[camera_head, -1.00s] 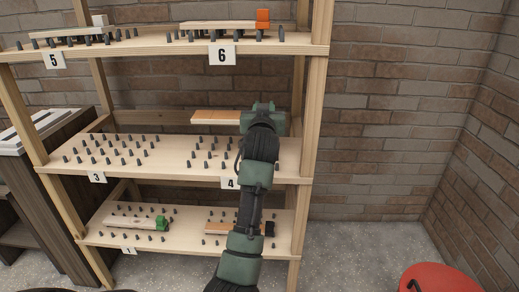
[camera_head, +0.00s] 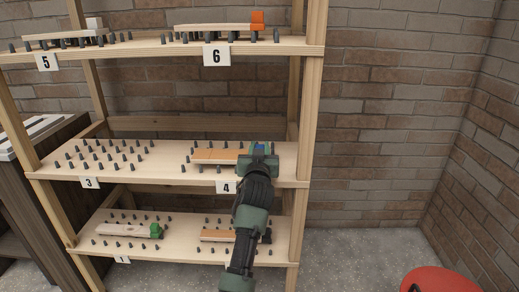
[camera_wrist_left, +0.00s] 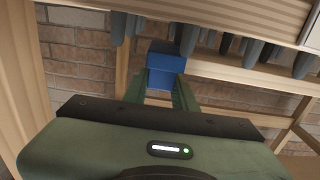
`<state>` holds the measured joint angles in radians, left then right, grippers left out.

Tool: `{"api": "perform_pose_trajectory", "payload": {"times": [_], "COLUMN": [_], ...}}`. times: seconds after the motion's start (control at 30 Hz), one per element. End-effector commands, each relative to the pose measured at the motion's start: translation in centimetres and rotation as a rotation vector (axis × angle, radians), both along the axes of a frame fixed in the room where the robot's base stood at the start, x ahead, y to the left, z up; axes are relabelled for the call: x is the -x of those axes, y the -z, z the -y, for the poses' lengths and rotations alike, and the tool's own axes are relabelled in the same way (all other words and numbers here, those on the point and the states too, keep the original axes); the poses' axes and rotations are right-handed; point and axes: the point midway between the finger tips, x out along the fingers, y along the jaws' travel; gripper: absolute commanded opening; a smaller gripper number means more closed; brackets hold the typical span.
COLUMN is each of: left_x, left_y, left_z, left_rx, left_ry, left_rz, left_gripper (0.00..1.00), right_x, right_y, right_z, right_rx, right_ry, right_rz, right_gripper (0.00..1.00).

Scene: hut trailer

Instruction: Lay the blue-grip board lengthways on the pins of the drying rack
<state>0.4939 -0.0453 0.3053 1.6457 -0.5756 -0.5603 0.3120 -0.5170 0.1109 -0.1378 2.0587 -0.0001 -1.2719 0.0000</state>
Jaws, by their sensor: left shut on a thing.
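My left gripper (camera_head: 258,155) reaches into the right bay of the middle shelf, marked 4. It is shut on the blue grip (camera_head: 259,147) of a pale orange-brown board (camera_head: 216,156). In the left wrist view the blue grip (camera_wrist_left: 166,62) sits between the green fingers. The board extends left from the gripper, roughly level, at the pins of the drying rack (camera_head: 202,181). I cannot tell whether it touches them. The gripper hides the board's right end. My right gripper is not in view.
The top shelf holds an orange-grip board (camera_head: 216,28) and a white-grip board (camera_head: 65,34). Below are a green-grip board (camera_head: 130,230) and a dark-grip board (camera_head: 222,236). Bay 3's pins (camera_head: 105,154) are bare. A wooden post (camera_head: 309,110) stands right of the gripper.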

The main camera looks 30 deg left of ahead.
Motion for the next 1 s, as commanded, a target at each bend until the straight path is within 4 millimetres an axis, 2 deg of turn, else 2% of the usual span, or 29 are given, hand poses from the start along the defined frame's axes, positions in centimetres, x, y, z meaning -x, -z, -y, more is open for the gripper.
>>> {"api": "perform_pose_trajectory", "payload": {"times": [0.1,0.13,0.2,0.57,0.67,0.73,1.0], "left_x": [0.0,0.0,0.0,0.2,1.3,2.3,5.8], "left_y": [0.0,0.0,0.0,-0.1,-0.1,-0.1,-0.1], "left_z": [0.0,0.0,0.0,0.2,0.8,1.5,3.5], "left_rx": [-0.001,0.0,0.0,0.0,0.0,0.002,0.001], "left_ry": [0.0,0.0,0.0,0.0,0.001,0.001,0.0], "left_rz": [0.002,0.0,0.0,0.0,0.0,0.001,0.001], "left_gripper": [0.0,0.35,0.49,0.49,0.49,0.49,0.49], "right_x": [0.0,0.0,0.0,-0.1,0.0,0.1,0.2], "right_y": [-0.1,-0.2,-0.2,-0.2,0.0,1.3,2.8], "right_z": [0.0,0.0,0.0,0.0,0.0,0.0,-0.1], "right_rx": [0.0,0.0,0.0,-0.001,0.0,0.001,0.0], "right_ry": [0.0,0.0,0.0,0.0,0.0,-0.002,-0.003], "right_rz": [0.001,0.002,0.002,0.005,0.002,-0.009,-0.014], "right_gripper": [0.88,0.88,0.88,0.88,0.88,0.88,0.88]}}
